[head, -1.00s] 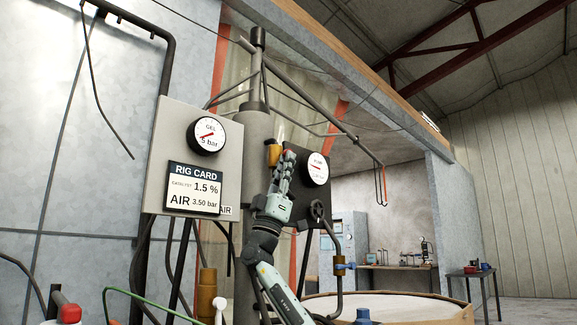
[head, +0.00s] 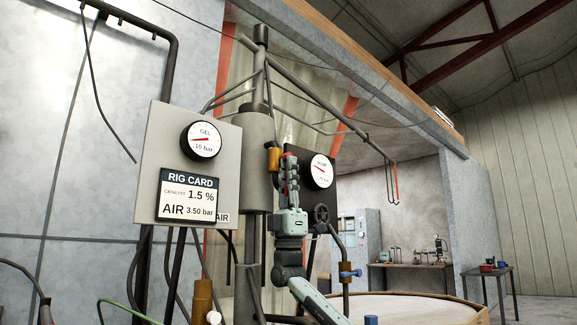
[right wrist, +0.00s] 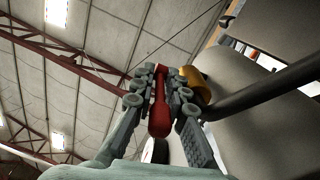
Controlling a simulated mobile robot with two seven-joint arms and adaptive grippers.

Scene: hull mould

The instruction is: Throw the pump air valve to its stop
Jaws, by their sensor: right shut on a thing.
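The pump air valve shows as a brass body (head: 273,158) on the grey column, with a red lever handle (head: 291,172) beside it. My right gripper (head: 290,165) is upright and shut on the red handle. In the right wrist view the red handle (right wrist: 160,112) runs lengthwise between the two fingers, and the brass body (right wrist: 197,85) sits just right of them. The fingers hide part of the handle, so its exact angle and the stop are hard to see. My left gripper is not in view.
A grey panel (head: 152,150) left of the column carries the gel gauge (head: 201,141) and the rig card (head: 188,195). A dark panel with a white gauge (head: 321,170) and a black handwheel (head: 321,213) stand close right of my gripper. A wooden-rimmed round mould (head: 400,305) lies below.

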